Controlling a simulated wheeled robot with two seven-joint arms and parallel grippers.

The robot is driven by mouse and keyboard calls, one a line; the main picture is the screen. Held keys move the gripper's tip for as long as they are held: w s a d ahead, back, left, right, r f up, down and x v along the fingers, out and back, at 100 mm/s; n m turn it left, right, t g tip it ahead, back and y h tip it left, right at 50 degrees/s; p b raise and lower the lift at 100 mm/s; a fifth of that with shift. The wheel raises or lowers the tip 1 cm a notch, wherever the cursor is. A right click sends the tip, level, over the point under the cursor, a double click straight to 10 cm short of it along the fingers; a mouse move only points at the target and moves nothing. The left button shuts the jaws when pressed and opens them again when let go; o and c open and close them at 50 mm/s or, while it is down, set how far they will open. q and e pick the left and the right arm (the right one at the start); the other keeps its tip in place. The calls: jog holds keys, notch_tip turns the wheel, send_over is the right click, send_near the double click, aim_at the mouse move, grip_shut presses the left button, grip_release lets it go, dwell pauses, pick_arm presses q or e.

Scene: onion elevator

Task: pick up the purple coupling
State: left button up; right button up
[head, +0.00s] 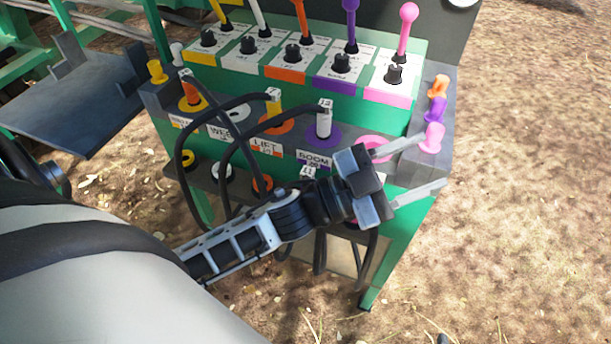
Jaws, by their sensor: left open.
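The purple coupling (434,109) rests on the grey side ledge at the right of the console, between an orange coupling (438,86) and a pink coupling (432,138). My left gripper (434,163) is open, with nothing between its two fingers. It points right, in front of the console's right end. Its upper finger overlaps the pink coupling's lower left edge in the picture; I cannot tell whether they touch. The purple coupling is above and apart from both fingers. My right gripper is not in view.
The green console carries upright coloured levers, including a pink one (407,30). Black hoses (228,150) loop across its labelled sockets, close to my left arm. A yellow coupling (157,72) sits on the left ledge (160,97). Open ground (530,200) lies to the right.

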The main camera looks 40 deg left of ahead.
pick_arm(q)
jog(key=s+d+r+m+g+h, duration=0.35)
jog(key=m+g+h, duration=0.25)
jog(key=m+g, duration=0.35)
jog(key=m+g+y+b, duration=0.3)
jog(key=m+g+y, duration=0.3)
jog(key=y, duration=1.5)
send_over(307, 183)
jog(key=w, duration=0.1)
notch_tip(307, 183, down, 7)
jog(key=n, duration=0.2)
jog(key=shift+m+g, duration=0.25)
jog(key=f, duration=0.6)
jog(key=f+b, duration=0.1)
jog(key=f, duration=0.2)
jog(key=shift+w+a, duration=0.1)
jog(key=shift+a, duration=0.3)
jog(key=shift+f, duration=3.05)
